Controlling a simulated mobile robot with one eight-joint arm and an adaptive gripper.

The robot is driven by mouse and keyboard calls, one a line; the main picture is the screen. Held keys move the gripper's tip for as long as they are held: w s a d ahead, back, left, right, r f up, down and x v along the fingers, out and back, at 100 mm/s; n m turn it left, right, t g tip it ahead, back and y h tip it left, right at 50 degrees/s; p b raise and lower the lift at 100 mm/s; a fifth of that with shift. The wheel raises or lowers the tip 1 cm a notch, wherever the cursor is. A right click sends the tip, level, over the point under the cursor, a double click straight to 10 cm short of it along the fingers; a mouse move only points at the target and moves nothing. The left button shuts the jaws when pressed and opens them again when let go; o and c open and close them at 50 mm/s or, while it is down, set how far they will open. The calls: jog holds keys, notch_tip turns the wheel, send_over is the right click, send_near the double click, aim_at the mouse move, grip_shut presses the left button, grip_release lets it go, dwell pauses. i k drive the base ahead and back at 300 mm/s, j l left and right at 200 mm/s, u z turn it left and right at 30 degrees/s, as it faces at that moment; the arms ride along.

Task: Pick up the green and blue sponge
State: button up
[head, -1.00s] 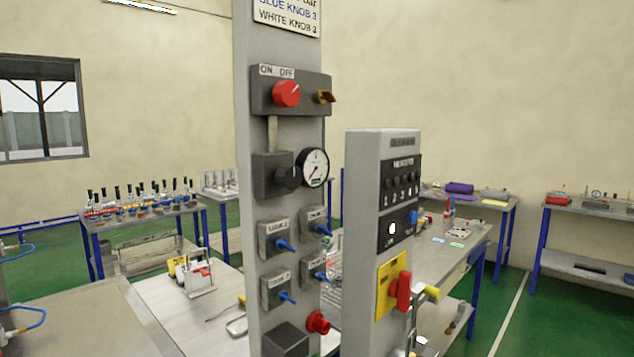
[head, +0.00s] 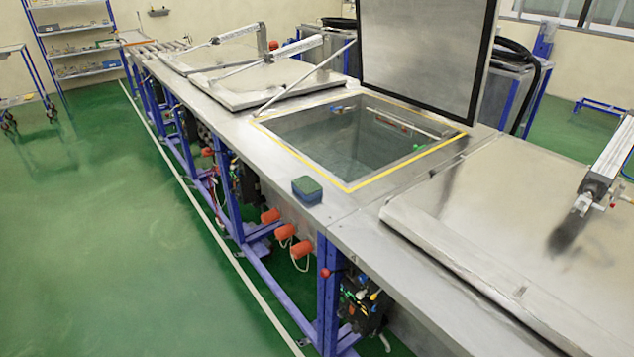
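A small block-shaped sponge (head: 307,190), green on top and blue below, lies in the head view on the front edge of a long steel bench (head: 335,210). It sits just in front of an open tank (head: 350,186) with a yellow-edged rim. Nothing touches it or covers it. My gripper is not in view.
The tank's lid (head: 425,45) stands raised behind the opening. A closed lid (head: 520,215) lies to the right, and other closed lids (head: 262,80) lie to the left. Orange knobs (head: 284,232) stick out below the bench edge. The green floor (head: 110,240) at left is clear.

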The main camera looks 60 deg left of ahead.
aim_at(304, 185)
jog(key=j+u, duration=0.15)
jog(key=u, duration=2.15)
